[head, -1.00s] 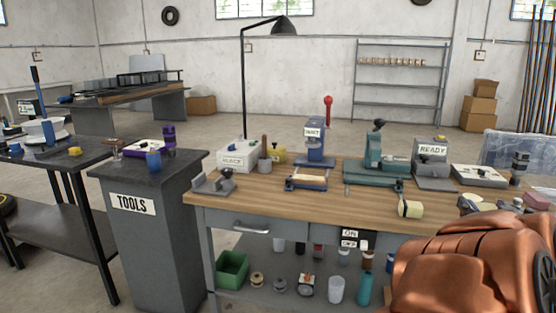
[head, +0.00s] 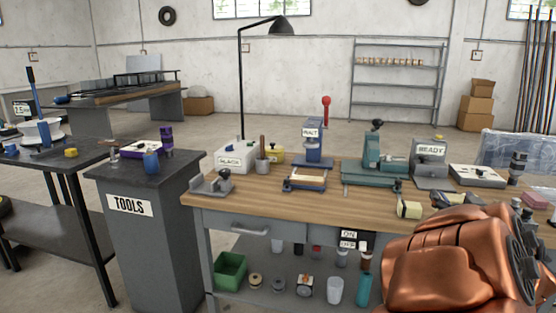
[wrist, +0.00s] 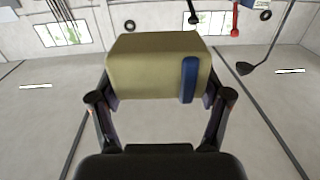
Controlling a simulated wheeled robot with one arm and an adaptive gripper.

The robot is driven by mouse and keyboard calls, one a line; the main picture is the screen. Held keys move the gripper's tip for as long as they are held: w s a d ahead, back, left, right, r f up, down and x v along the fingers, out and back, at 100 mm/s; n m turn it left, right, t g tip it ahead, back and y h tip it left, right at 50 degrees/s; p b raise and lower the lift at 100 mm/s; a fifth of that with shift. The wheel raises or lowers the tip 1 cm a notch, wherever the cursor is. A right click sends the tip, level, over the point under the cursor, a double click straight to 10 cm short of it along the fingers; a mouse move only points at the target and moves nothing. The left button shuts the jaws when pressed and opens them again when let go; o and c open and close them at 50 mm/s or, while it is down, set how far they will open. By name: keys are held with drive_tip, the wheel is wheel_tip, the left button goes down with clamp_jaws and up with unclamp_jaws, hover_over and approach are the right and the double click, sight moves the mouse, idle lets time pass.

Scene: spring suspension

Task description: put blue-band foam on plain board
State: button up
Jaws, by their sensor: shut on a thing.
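In the wrist view a tan foam block (wrist: 145,68) with a blue band (wrist: 189,80) near its right end sits between the two fingers of my gripper (wrist: 160,92). My gripper is shut on it, with a finger against each end. Floor and wall show behind it, with no surface under it in that view. In the head view my copper arm covers the lower right, and I cannot make out the held block clearly. I cannot tell for sure which board is the plain one.
The wooden bench (head: 270,201) carries a blue-framed fixture (head: 304,184), a blue press (head: 312,145), a teal press (head: 373,160), a READY stand (head: 430,165) and a pale flat case (head: 477,176). Another pale block (head: 409,209) lies near the front edge. A TOOLS cabinet (head: 150,240) stands left.

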drive_tip(key=w+a+f+n+y, duration=0.2)
drive_tip(key=w+a+f, duration=0.2)
drive_tip(key=w+a, duration=0.85)
drive_tip(key=w+a+f+y, duration=0.1)
drive_tip(key=w+a+f, duration=0.15)
drive_tip(key=a, duration=0.25)
drive_tip(key=w+a+f+n+y, duration=0.1)
drive_tip(key=w+a+f, duration=0.15)
drive_tip(key=a, duration=0.35)
drive_tip(key=w+a+f+y, duration=0.1)
drive_tip(key=w+a, duration=0.2)
drive_tip(key=a, duration=0.2)
drive_tip(key=shift+t, duration=0.4)
wheel_tip(320, 180, down, 10)
drive_tip(key=b, duration=1)
drive_tip(key=shift+s, duration=0.1)
wheel_tip(320, 180, up, 31)
drive_tip(key=p, duration=3)
drive_tip(key=shift+f+p, duration=0.15)
drive_tip(key=shift+p, duration=0.2)
